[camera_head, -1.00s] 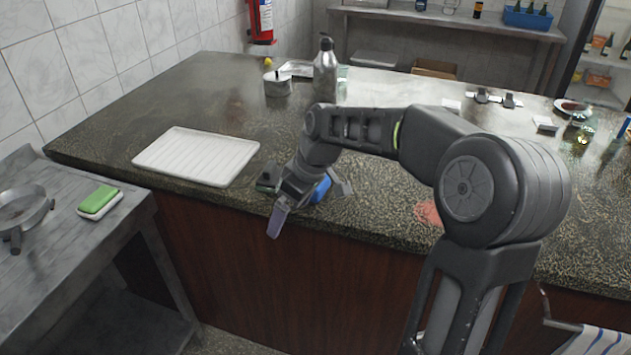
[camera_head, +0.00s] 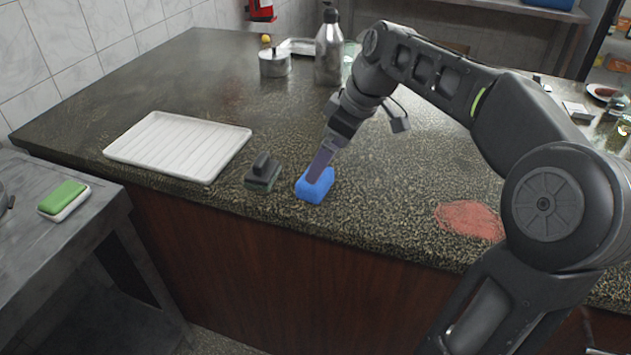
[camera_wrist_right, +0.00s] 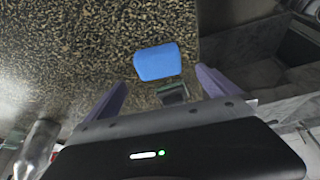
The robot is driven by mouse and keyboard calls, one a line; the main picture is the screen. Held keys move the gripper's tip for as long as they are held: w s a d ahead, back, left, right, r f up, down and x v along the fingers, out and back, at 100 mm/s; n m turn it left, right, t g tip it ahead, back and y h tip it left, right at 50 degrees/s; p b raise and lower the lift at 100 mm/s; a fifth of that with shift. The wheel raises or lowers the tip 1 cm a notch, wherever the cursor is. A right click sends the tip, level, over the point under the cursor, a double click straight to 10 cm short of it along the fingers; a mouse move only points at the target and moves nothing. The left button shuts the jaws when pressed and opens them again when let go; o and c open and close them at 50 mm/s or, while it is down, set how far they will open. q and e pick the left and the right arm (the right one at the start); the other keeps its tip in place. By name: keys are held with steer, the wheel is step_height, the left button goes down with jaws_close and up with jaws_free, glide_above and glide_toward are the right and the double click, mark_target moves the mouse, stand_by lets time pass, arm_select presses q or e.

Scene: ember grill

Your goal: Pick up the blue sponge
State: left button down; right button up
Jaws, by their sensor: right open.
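The blue sponge (camera_head: 314,185) sits on the speckled stone counter near its front edge. It also shows in the right wrist view (camera_wrist_right: 158,62), ahead of and between the fingers. My right gripper (camera_head: 318,166) comes down over the sponge from above and behind, and one finger overlaps it in the head view. Whether a finger touches the sponge I cannot tell. My left gripper is not in view.
A dark-handled scrubber (camera_head: 262,174) stands just left of the sponge. A white ribbed tray (camera_head: 180,147) lies further left. A steel pot (camera_head: 274,64) and a metal bottle (camera_head: 328,48) stand behind. A red patch (camera_head: 468,221) marks the counter at right. A green-topped sponge (camera_head: 63,200) lies on the side table.

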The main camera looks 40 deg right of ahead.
steer(key=shift+x, duration=1.4)
steer(key=shift+x, duration=2.6)
steer(key=shift+d, duration=0.1)
steer(key=c, duration=1.3)
